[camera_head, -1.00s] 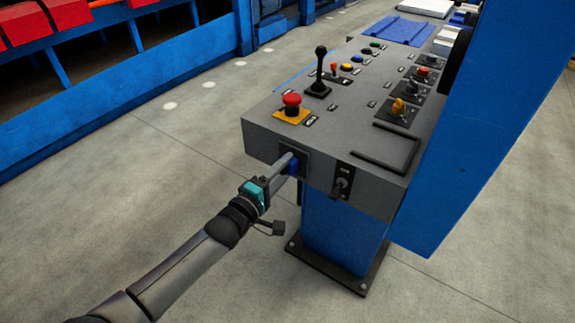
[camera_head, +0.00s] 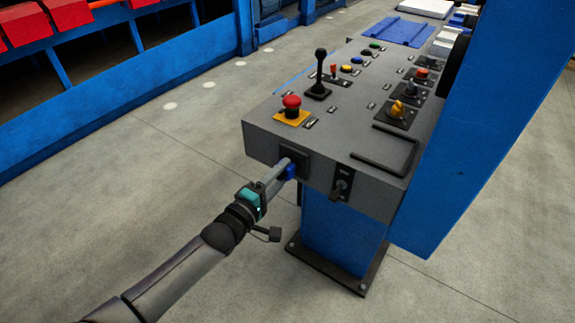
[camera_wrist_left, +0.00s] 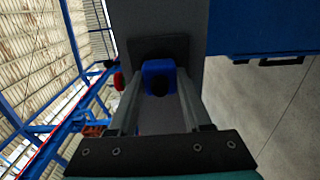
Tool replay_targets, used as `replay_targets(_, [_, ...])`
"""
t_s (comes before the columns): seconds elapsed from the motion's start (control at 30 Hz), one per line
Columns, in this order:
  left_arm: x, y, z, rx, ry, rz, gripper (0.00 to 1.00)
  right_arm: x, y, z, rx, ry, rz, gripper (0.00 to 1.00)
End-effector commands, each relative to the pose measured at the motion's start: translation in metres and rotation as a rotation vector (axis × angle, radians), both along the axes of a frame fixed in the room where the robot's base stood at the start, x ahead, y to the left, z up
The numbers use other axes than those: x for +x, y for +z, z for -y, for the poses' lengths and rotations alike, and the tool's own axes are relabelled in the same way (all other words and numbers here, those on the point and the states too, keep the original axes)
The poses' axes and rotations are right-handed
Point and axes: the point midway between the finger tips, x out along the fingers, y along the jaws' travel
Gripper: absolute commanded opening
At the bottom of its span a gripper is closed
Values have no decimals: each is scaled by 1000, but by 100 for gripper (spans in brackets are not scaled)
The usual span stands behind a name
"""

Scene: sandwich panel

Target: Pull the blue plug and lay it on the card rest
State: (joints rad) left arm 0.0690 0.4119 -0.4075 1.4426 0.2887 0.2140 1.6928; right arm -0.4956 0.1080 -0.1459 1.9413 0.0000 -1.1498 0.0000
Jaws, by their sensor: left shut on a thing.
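The blue plug (camera_head: 289,173) is at the near front face of the grey control panel (camera_head: 262,140), just in front of its dark socket plate (camera_head: 301,160). My left gripper (camera_head: 286,168) is shut on the plug. In the left wrist view the blue plug (camera_wrist_left: 158,68) sits between the two fingers, with the black socket plate (camera_wrist_left: 160,46) behind it. I cannot tell whether its tip is clear of the socket. The card rest (camera_head: 385,150), a black-rimmed rectangle on the panel top, is empty. My right gripper is not in view.
A red emergency button (camera_head: 291,103) and a black joystick (camera_head: 320,75) stand on the panel top. A key switch (camera_head: 341,186) is right of the socket. A tall blue upright (camera_head: 490,130) rises on the right. The floor on the left is clear.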

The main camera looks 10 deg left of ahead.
Motion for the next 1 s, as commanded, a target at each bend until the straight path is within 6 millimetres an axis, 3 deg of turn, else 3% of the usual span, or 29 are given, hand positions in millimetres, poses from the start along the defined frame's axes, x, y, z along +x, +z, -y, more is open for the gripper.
replay_targets(1.0, [-39,1,-14,-2,0,-1,0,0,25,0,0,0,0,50])
